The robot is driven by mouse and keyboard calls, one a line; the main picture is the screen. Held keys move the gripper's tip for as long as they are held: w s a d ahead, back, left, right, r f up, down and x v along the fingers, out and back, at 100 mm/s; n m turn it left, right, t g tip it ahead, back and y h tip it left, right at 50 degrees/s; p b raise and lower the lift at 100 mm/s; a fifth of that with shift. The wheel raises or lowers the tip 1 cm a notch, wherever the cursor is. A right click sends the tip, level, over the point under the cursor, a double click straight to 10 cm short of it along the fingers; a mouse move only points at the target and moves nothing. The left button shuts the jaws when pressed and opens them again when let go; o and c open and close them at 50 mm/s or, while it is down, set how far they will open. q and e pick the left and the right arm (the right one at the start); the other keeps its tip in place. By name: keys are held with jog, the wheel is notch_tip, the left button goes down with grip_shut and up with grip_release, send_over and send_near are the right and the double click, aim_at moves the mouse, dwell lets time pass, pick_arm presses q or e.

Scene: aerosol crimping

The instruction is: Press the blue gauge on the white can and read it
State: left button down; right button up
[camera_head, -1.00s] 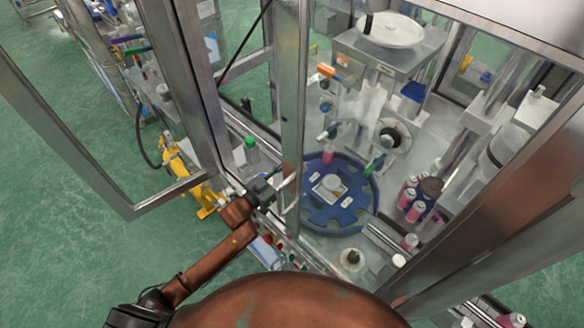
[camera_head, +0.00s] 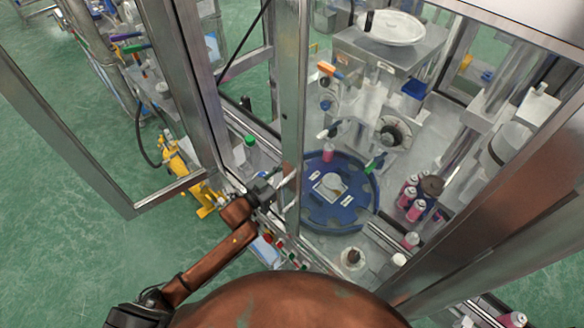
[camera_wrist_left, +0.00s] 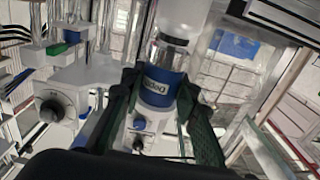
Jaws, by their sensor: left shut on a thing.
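In the left wrist view, a blue cylinder with pale lettering (camera_wrist_left: 160,88), which looks like the blue gauge, sits between the dark fingers of my left gripper (camera_wrist_left: 153,100). A silver collar and a pale cylinder (camera_wrist_left: 183,18) lie in line beyond it; I cannot tell whether they touch it or whether the pale one is the white can. In the head view my left gripper (camera_head: 275,188) is beside the metal door post, with a small light-coloured part at its tips. Any dial face or reading is not visible. My right gripper is not in view.
A blue round turntable (camera_head: 325,215) stands inside the metal-framed machine, right of my left gripper. Several pink cans (camera_head: 415,211) stand to its right. A white-rimmed part (camera_head: 353,258) is in front. The metal post (camera_head: 291,120) is close to my gripper. A yellow device (camera_head: 180,170) stands at left.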

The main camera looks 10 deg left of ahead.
pick_arm(q)
jog(key=shift+f+b, duration=0.35)
jog(key=shift+f, duration=0.3)
dwell(0.4)
jog(key=shift+r+p, duration=2.4)
jog(key=shift+r, duration=0.2)
jog(key=p+v, duration=0.5)
jog(key=v, duration=1.2)
jog(key=shift+f, duration=0.1)
